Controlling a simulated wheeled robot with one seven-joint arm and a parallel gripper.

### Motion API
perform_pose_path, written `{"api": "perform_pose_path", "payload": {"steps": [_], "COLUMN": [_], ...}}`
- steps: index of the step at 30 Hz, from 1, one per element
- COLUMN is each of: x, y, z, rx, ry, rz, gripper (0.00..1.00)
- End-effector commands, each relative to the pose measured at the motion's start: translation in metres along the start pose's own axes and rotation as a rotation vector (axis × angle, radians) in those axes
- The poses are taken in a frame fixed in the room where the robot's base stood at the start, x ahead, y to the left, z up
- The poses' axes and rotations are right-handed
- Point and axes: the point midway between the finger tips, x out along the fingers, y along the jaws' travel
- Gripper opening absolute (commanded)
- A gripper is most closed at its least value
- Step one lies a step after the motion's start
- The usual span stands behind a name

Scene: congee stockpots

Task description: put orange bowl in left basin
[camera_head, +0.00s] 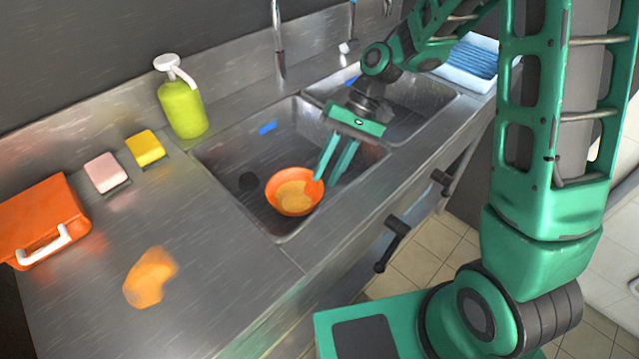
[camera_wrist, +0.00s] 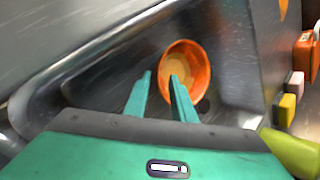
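The orange bowl (camera_head: 292,200) is within the left basin (camera_head: 222,160), near its front wall, with a tan patch inside it. It also shows in the wrist view (camera_wrist: 201,62). I cannot tell whether its base touches the basin floor. My gripper (camera_head: 326,180) reaches down into the left basin at the bowl's right side. Its two green fingers (camera_wrist: 160,75) are apart, with the bowl's rim between their tips. One finger overlaps the bowl's inside and the other is outside it. A gap shows between fingers and rim.
The right basin (camera_head: 425,97) lies behind my wrist. A green soap bottle (camera_head: 182,108), a yellow sponge (camera_head: 146,148), a pink sponge (camera_head: 103,172) and an orange box (camera_head: 40,215) stand left of the basins. An orange spill (camera_head: 150,277) marks the counter. A faucet (camera_head: 279,40) rises behind.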

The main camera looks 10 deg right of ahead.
Motion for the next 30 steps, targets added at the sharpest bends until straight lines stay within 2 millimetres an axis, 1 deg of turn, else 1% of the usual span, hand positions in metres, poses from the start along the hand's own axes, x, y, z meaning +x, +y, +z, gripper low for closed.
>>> {"api": "perform_pose_path", "payload": {"steps": [1,6,9,12,17,30], "x": [-0.012,-0.042,-0.055,-0.062,-0.067,-0.068], "y": [0.0,0.001,0.001,0.001,0.001,0.001], "z": [-0.001,-0.001,-0.001,-0.001,0.0,0.0], "rx": [-0.001,0.001,0.001,0.001,0.001,0.001], "ry": [0.006,0.005,0.003,0.002,0.001,0.005], "rz": [0.0,0.0,0.0,0.0,0.001,0.001], "gripper": [0.23,0.23,0.23,0.23,0.23,0.23]}}
